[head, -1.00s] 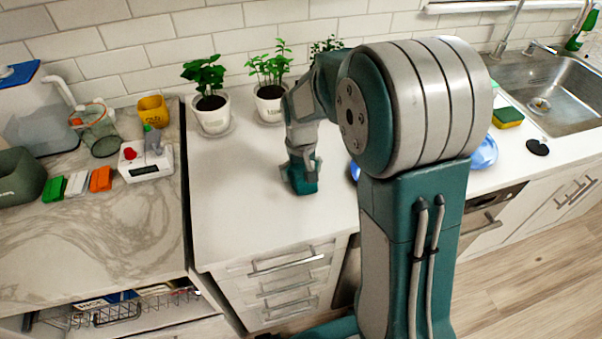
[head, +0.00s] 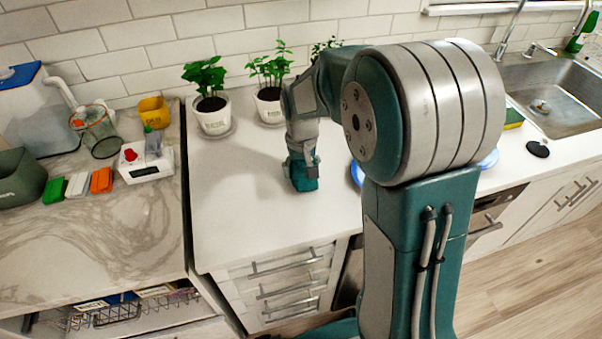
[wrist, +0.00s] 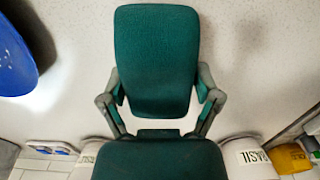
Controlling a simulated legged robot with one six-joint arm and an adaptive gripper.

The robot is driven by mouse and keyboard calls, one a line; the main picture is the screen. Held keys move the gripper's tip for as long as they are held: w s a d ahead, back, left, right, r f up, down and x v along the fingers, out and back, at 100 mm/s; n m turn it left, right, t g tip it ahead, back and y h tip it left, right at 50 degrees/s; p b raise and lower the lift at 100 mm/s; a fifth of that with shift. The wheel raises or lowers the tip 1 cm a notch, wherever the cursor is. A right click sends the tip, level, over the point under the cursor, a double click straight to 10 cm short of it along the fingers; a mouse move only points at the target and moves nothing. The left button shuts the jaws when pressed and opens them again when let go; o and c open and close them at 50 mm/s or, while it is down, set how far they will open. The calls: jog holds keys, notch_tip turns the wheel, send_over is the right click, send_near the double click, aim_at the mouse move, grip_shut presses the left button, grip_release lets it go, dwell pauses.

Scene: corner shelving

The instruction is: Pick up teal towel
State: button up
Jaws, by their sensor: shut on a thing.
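The teal towel (head: 304,184) is a small folded block at the white counter, below my gripper. My gripper (head: 303,165) points down over the counter and is shut on the towel. In the wrist view the towel (wrist: 156,60) fills the middle, with one finger of my gripper (wrist: 160,100) on each side of its near end. Whether the towel touches the counter is hard to tell.
Potted plants (head: 213,114) stand at the back of the white counter (head: 240,200). A blue dish (wrist: 12,55) lies beside the towel, partly behind my arm in the head view. The sink (head: 560,95) is at the right.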

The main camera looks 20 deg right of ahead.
jog(key=s+r, duration=0.1)
jog(key=r, duration=0.1)
jog(key=s+r, duration=0.2)
jog(key=r, duration=0.1)
jog(key=s+r, duration=0.2)
jog(key=shift+r, duration=0.2)
jog(key=s+r, duration=0.3)
jog(key=s, duration=0.6)
jog(key=shift+r, duration=0.4)
jog(key=shift+o, duration=1.2)
jog(key=shift+c, duration=1.1)
